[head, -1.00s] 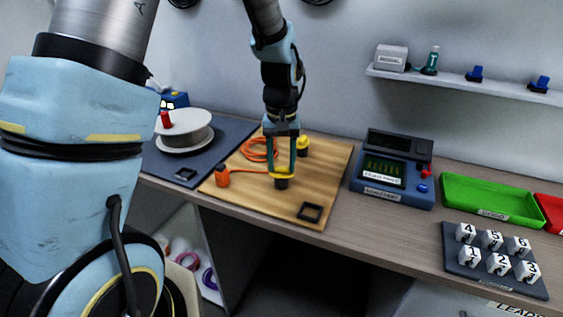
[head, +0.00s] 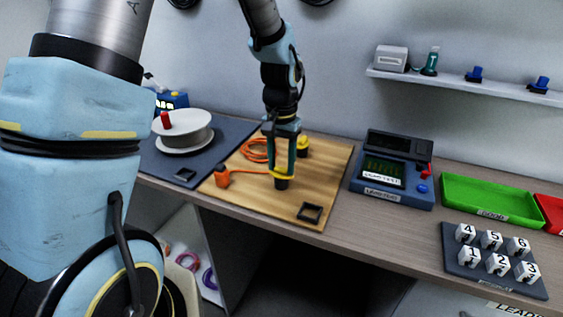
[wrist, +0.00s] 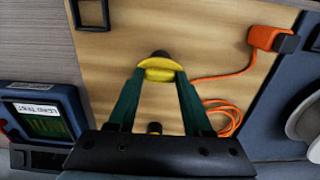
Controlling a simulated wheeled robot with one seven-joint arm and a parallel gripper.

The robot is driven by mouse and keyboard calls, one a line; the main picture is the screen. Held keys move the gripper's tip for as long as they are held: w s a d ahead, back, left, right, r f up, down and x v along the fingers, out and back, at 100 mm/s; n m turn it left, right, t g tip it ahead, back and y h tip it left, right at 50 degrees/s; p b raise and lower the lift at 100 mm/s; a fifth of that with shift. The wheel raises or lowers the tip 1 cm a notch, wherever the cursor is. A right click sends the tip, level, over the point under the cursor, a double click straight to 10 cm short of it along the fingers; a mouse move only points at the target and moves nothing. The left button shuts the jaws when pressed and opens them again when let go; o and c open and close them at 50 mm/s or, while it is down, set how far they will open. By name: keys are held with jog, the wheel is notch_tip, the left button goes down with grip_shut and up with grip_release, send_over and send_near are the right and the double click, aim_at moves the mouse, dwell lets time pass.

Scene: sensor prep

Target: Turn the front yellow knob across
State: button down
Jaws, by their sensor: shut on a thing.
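The front yellow knob (wrist: 158,70) sits on a dark base on the wooden board (head: 329,182). In the wrist view my gripper (wrist: 159,74) has its two green fingers on either side of the knob, shut on it. In the head view my gripper (head: 281,176) points down over the knob, and the fingers largely hide it. The back yellow knob (head: 303,142) stands behind and to the right of my gripper, apart from it.
An orange plug (head: 222,178) with an orange cable lies left of the gripper. A small black square frame (head: 310,212) is at the board's front. A white spool (head: 184,128) stands left, a blue tester (head: 392,178) right. The board's right side is clear.

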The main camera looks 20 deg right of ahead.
aim_at(281, 167)
jog(key=shift+c, duration=1.6)
grip_release()
notch_tip(281, 167, up, 11)
jog(key=b, duration=0.2)
jog(key=shift+f, duration=0.15)
jog(key=s+a+f+n, duration=0.1)
jog(key=a+f+n, duration=0.2)
jog(key=a, duration=1)
jog(key=s+a+f+n+t, duration=0.1)
jog(key=s+a+f+n, duration=0.1)
jog(key=a, duration=1.2)
jog(key=f+n, duration=0.1)
jog(key=n, duration=0.1)
jog(key=shift+f+n+t, duration=0.15)
jog(key=shift+n+t, duration=0.15)
